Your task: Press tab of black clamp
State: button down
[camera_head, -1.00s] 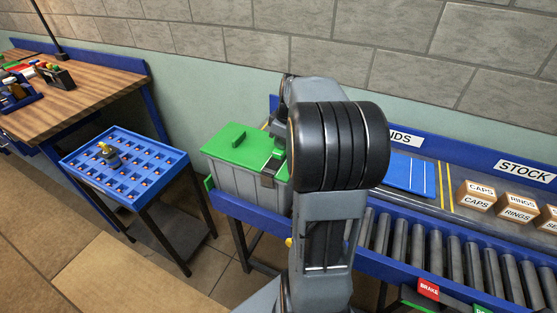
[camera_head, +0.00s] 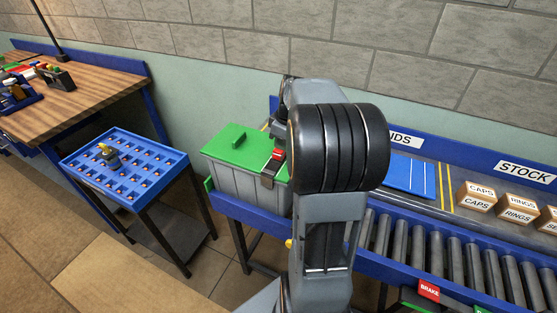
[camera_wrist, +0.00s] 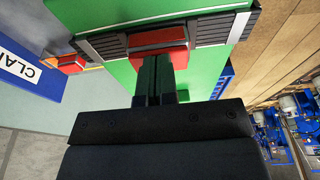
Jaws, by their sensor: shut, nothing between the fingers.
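A grey bin (camera_head: 235,182) with a green lid (camera_head: 225,147) stands left of my arm in the head view. A black clamp (camera_head: 268,175) with a red tab (camera_head: 278,154) sits at the lid's right side. In the wrist view the black ribbed clamp (camera_wrist: 205,30) crosses the green lid (camera_wrist: 210,75), with the red tab (camera_wrist: 158,40) at its middle. My gripper (camera_wrist: 160,62) is shut and empty, its fingertips at the near edge of the red tab, apparently touching it. My arm hides the gripper in the head view.
A blue tray (camera_head: 130,170) on a stand is at left. A roller conveyor (camera_head: 450,255) with a blue rail runs right. Caps and rings boxes (camera_head: 475,195) stand behind it. Another red-orange piece (camera_wrist: 72,63) and a blue-and-white sign (camera_wrist: 25,75) show in the wrist view.

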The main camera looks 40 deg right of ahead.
jog(key=w+p+v, duration=0.1)
jog(key=p+v, duration=0.6)
jog(key=v, duration=0.1)
jog(key=shift+w+a+r, duration=0.25)
jog(key=shift+a+r, duration=0.1)
jog(key=shift+r, duration=0.2)
dwell(0.7)
